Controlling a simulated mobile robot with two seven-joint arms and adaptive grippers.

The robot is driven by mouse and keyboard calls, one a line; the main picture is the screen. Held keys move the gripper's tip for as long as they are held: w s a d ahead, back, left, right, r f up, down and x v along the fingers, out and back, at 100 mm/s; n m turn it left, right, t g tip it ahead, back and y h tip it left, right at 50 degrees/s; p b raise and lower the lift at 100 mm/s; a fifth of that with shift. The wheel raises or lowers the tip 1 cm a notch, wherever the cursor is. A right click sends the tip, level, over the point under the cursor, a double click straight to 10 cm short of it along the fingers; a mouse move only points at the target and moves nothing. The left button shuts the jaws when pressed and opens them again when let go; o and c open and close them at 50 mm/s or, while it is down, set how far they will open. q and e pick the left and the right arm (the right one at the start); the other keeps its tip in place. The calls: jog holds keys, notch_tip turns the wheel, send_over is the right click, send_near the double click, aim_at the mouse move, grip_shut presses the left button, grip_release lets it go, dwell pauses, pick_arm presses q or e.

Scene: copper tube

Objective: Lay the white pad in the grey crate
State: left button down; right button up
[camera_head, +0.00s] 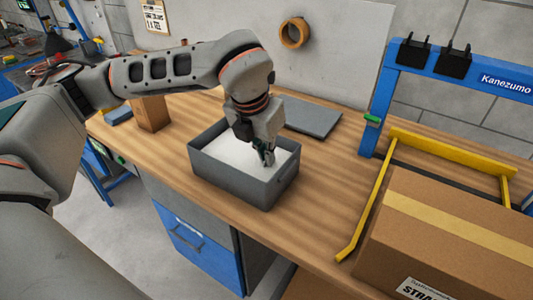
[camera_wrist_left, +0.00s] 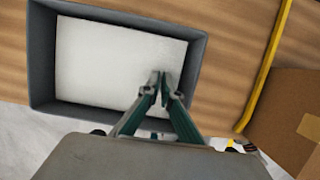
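The white pad (camera_head: 238,155) lies inside the grey crate (camera_head: 245,188) on the wooden bench. It looks flat and covers most of the crate floor. My left gripper (camera_head: 267,157) points down over the right part of the crate. In the left wrist view its fingertips (camera_wrist_left: 161,78) nearly meet in front of the pad, with nothing visible between them. Whether they touch the pad cannot be told. My right gripper is not in view.
A grey flat panel (camera_head: 312,118) lies behind the crate. A brown block (camera_head: 150,114) stands to the left. A yellow frame (camera_head: 365,215) and a large cardboard box (camera_head: 440,230) are on the right, by a blue post (camera_head: 378,105). Bare bench lies between crate and frame.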

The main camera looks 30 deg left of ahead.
pick_arm(q)
jog(key=c, duration=2.2)
grip_release()
jog(key=v, duration=1.2)
